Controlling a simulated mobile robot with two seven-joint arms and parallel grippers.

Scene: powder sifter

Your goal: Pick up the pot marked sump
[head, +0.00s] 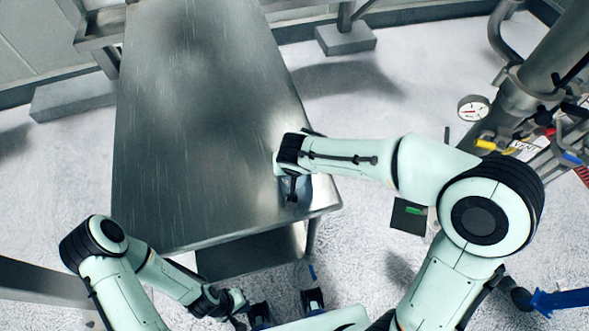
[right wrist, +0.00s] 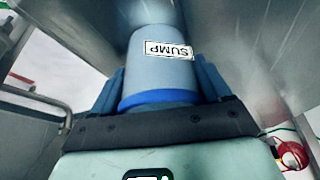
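The pot marked SUMP (right wrist: 157,72) is a grey-blue cylinder with a bright blue band, and its white label reads upside down in the right wrist view. My right gripper (right wrist: 160,85) has one blue finger on each side of the pot, with no clear gap, and looks shut on it. In the head view my right gripper (head: 293,190) is at the right front corner of the steel table (head: 200,120) and hides most of the pot. My left gripper (head: 286,303) is at the bottom of the head view, its fingers wide apart and empty.
The rest of the tabletop is bare. A steel column with a pressure gauge (head: 473,108), valves and pipes stands at the right. A dark plate with a green mark (head: 409,214) is beside my right arm. A lower shelf (head: 250,252) shows under the table's front edge.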

